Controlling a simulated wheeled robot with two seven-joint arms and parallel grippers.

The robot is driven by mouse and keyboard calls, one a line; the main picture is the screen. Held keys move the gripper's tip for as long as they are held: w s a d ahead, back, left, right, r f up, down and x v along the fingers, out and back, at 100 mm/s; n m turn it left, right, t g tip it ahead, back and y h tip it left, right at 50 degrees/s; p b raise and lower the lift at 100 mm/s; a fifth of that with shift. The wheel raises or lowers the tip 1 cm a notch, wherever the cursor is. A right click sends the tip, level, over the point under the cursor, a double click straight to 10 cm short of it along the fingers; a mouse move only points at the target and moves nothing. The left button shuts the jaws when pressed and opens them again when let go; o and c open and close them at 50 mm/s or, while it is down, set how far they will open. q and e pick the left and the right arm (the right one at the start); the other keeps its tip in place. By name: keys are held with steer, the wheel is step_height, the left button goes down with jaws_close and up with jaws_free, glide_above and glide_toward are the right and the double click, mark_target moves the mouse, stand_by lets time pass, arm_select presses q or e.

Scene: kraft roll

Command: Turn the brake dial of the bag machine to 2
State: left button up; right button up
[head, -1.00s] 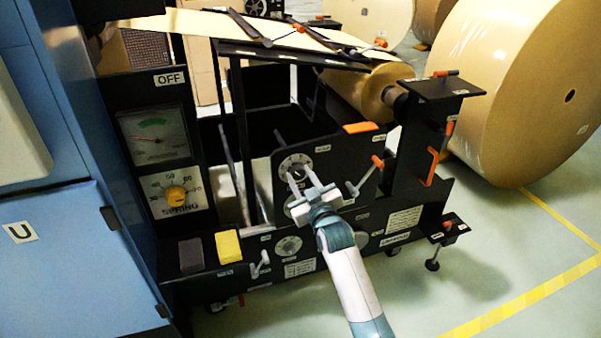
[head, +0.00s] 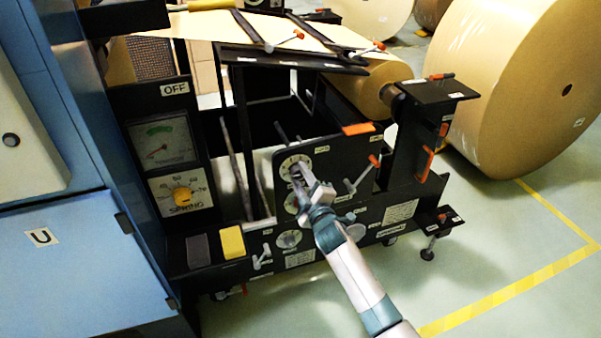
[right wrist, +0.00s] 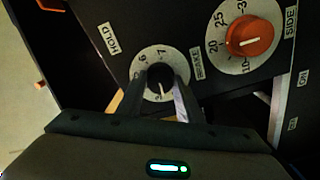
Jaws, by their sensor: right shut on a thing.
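The brake dial (head: 288,164) is a white numbered disc high on the black front plate of the bag machine (head: 330,158). In the right wrist view the brake dial (right wrist: 148,60) has a dark knob with a pale pointer line that points down in the picture. The figures 6 and 7 show at the top of its scale; the figure at the pointer is hidden or too small to read. My right gripper (head: 298,176) is on the knob, and in the right wrist view its two fingers (right wrist: 158,95) are shut on either side of it. My left gripper is out of view.
An orange side dial (right wrist: 252,36) sits close to the brake dial. A lever with an orange grip (head: 374,161) sticks out to the right. More dials sit below, including a grey one (head: 288,239). The yellow spring dial (head: 182,195) is to the left. Open floor lies at the right.

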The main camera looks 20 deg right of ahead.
steer(key=shift+n+p, duration=0.3)
steer(key=shift+n, duration=0.6)
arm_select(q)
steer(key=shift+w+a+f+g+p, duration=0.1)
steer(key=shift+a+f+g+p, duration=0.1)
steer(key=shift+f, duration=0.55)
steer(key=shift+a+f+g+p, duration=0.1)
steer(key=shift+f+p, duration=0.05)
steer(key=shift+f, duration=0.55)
arm_select(e)
steer(key=shift+n, duration=1.7)
steer(key=o, duration=1)
steer(key=shift+o, duration=0.2)
steer(key=shift+s, duration=0.1)
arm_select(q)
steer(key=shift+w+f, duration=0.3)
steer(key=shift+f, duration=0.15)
arm_select(e)
steer(key=s, duration=1.7)
steer(key=shift+d, duration=0.3)
